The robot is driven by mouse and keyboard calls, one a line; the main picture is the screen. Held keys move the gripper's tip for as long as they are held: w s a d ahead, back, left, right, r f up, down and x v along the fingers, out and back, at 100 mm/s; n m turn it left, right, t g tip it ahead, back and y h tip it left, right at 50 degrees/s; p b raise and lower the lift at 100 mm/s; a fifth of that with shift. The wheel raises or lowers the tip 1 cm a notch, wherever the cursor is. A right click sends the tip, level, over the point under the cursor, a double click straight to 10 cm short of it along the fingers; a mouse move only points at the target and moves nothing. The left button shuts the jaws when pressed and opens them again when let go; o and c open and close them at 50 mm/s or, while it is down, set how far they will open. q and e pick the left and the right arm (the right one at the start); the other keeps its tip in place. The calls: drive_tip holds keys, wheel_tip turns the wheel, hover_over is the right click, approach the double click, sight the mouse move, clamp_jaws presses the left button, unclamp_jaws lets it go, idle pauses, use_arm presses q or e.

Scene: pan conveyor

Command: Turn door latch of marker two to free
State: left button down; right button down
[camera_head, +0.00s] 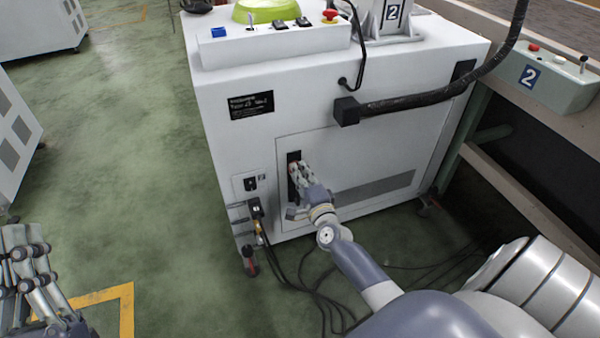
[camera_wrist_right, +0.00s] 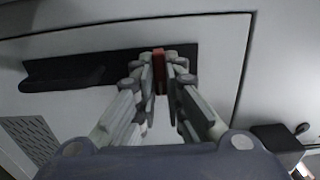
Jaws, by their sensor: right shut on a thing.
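The white machine cabinet (camera_head: 225,150) carries a "2" sign (camera_head: 393,13) on top. Its door (camera_head: 340,165) has a black latch plate (camera_head: 293,158) near its left edge. My right gripper (camera_head: 296,170) reaches the latch and partly hides it. In the right wrist view, the black latch plate (camera_wrist_right: 120,62) spans the door, with a black handle part (camera_wrist_right: 65,79) at its left. My right gripper (camera_wrist_right: 160,75) is shut on a small red-brown latch piece (camera_wrist_right: 159,72) at the plate's right part. My left gripper (camera_head: 28,240) is low at the left, away from the cabinet.
A control box marked "2" (camera_head: 555,80) sits on a rail at the right. A thick black hose (camera_head: 430,100) crosses the cabinet's upper front. Dark cables (camera_head: 300,280) lie on the floor below the door. Green floor (camera_head: 140,190) left of the cabinet is clear.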

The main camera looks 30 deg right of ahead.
drive_tip(key=shift+w+d+r, duration=0.1)
drive_tip(key=shift+d+r, duration=0.15)
drive_tip(key=shift+r, duration=0.1)
drive_tip(key=c, duration=1.7)
unclamp_jaws()
drive_tip(key=shift+f, duration=0.2)
drive_tip(key=v, duration=1.2)
drive_tip(key=shift+a, duration=0.15)
